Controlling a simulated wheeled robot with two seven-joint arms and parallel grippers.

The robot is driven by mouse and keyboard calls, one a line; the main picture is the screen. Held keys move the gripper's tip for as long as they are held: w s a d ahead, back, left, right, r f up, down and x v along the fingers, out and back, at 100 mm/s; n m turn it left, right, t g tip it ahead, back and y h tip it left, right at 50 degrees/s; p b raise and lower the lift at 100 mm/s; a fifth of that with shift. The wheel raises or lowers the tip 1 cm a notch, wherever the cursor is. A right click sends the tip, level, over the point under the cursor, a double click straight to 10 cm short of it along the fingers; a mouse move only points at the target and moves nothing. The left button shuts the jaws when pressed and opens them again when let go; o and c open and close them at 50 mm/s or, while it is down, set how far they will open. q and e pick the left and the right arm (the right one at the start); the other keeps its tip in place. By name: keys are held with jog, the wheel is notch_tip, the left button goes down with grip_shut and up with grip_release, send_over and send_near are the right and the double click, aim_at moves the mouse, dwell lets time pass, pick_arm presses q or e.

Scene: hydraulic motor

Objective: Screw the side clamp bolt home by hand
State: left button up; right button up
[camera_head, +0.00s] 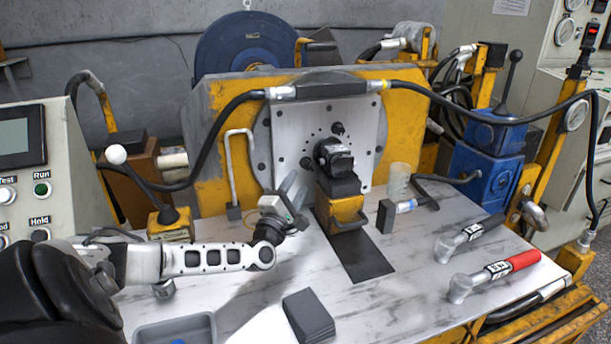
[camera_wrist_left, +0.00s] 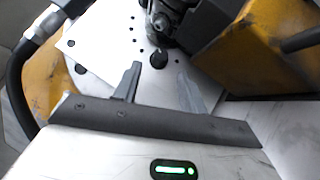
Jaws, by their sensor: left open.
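The silver mounting plate (camera_head: 285,130) stands upright in the yellow frame, with a ring of small holes. The black motor (camera_head: 336,160) sits at its centre, above a yellow support block (camera_head: 345,208). One dark bolt head (camera_head: 338,128) is above the motor and another (camera_head: 306,162) is to its left. My left gripper (camera_head: 292,192) is in front of the plate's lower left, open and empty. In the left wrist view its fingers (camera_wrist_left: 160,84) point at the plate, apart, with a dark round bolt head (camera_wrist_left: 158,58) just beyond the gap. I cannot tell whether they touch it.
A dark block (camera_head: 308,316) and grey tray (camera_head: 176,330) are at the front. A bent grey rod (camera_head: 229,170) stands left of the gripper. Black hoses cross above.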

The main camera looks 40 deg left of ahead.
aim_at(307, 167)
pick_arm(q)
jog(key=x, duration=0.5)
jog(key=shift+w+a+b, duration=0.15)
jog(key=shift+w+b, duration=0.2)
jog(key=shift+b, duration=0.05)
jog(key=shift+r, duration=0.1)
grip_shut()
